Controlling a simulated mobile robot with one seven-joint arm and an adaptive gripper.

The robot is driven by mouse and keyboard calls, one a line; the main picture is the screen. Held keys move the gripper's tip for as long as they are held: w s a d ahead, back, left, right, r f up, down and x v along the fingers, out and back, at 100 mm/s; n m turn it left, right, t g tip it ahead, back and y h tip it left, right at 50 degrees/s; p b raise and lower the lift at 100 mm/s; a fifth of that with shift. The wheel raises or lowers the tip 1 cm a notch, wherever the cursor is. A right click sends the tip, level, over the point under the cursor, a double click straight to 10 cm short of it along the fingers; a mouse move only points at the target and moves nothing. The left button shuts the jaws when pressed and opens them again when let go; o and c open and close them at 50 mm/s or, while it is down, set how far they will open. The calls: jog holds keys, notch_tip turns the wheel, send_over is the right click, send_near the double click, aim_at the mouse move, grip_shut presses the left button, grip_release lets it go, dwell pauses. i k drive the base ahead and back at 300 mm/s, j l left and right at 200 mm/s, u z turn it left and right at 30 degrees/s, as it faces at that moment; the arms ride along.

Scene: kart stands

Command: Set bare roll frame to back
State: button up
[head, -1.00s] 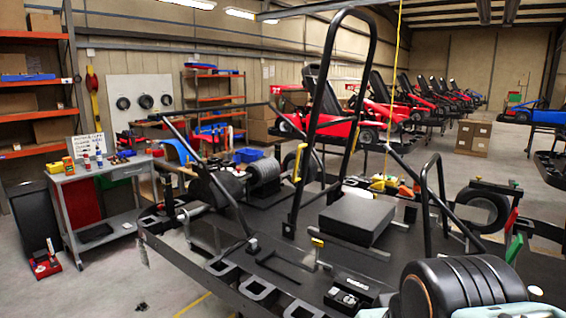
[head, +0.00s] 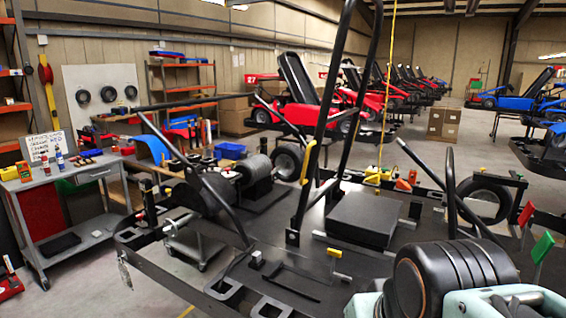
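The tall black tube hoop (head: 323,110), apparently the bare roll frame, stands tilted on the black kart platform (head: 282,248). Its top is cut off by the upper edge of the head view. A yellow grip piece (head: 308,162) sits on its left leg, and its left foot meets the platform near the middle. Other black tubes rise at the left (head: 195,178) and right (head: 450,190) of the platform. Teal and black parts at the lower right appear to be my arm. My gripper cannot be made out in this view.
A flat black box (head: 364,215) lies on the platform, with a tire (head: 487,200) to its right. A grey tool cart (head: 75,215) stands at left. Red karts (head: 310,100) are behind. Grey floor is open between cart and platform.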

aim_at(313, 150)
jog(key=i+j+z, duration=0.1)
jog(key=j, duration=0.25)
jog(key=i+j+z, duration=0.1)
jog(key=i+j, duration=0.4)
jog(key=j, duration=0.25)
jog(key=i+j+z, duration=0.15)
jog(key=j, duration=0.25)
jog(key=i+j+z, duration=0.1)
jog(key=j, duration=0.25)
jog(key=i+j+z, duration=0.1)
jog(key=i+j, duration=0.15)
jog(key=j, duration=0.2)
